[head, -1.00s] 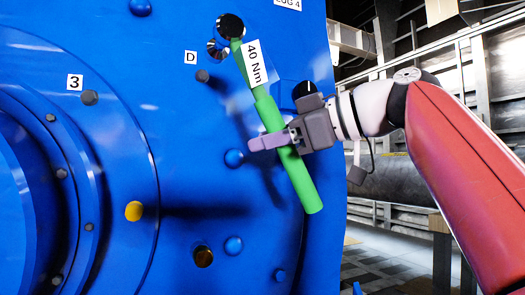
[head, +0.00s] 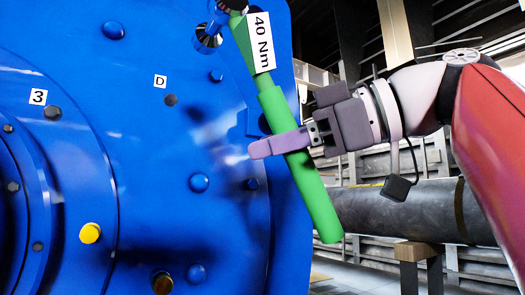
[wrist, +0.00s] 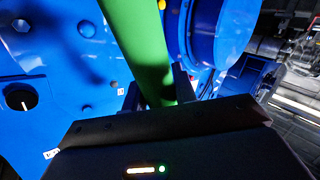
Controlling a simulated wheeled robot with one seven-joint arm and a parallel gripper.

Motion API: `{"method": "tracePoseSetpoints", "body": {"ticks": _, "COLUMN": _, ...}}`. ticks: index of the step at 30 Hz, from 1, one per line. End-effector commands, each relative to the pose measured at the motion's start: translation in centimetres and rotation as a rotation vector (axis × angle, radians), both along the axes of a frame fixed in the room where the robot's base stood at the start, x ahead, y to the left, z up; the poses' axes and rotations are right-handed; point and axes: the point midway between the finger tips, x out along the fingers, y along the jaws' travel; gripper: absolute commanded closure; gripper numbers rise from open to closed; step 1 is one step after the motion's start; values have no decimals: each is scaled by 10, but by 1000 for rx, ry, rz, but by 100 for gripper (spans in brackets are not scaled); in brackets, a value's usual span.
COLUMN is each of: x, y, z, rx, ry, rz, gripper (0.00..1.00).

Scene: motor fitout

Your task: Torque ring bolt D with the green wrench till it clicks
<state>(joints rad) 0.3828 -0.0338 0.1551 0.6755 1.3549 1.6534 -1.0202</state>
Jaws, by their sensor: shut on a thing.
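The green wrench (head: 300,185), labelled 40 Nm, is held slantwise in front of the blue motor face. My gripper (head: 290,141) is shut on its handle. Its dark head (head: 232,6) is at the top edge of the head view and partly cut off. Bolt D (head: 171,100) is a small grey bolt head below right of the D label (head: 160,81). The wrench head appears above right of bolt D, apart from it. In the wrist view the green handle (wrist: 137,45) runs up between my fingers; I cannot make out bolt D there.
A bolt (head: 52,112) with label 3 (head: 38,97) sits on the ring at left. A yellow bolt (head: 90,233), a brass-coloured one (head: 162,283) and several blue bolt heads dot the face. A dark pipe (head: 400,210) on a support lies behind at right.

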Motion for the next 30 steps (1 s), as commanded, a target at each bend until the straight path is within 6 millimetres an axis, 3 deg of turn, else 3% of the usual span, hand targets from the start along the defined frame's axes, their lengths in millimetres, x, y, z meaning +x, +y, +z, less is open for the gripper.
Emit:
{"method": "tracePoseSetpoints", "body": {"ticks": 15, "x": -51, "y": -31, "z": 1, "rx": 3, "ry": -3, "rz": -1, "gripper": 100}}
{"method": "tracePoseSetpoints", "body": {"ticks": 30, "x": -54, "y": -33, "z": 1, "rx": 3, "ry": -2, "rz": 0, "gripper": 100}}
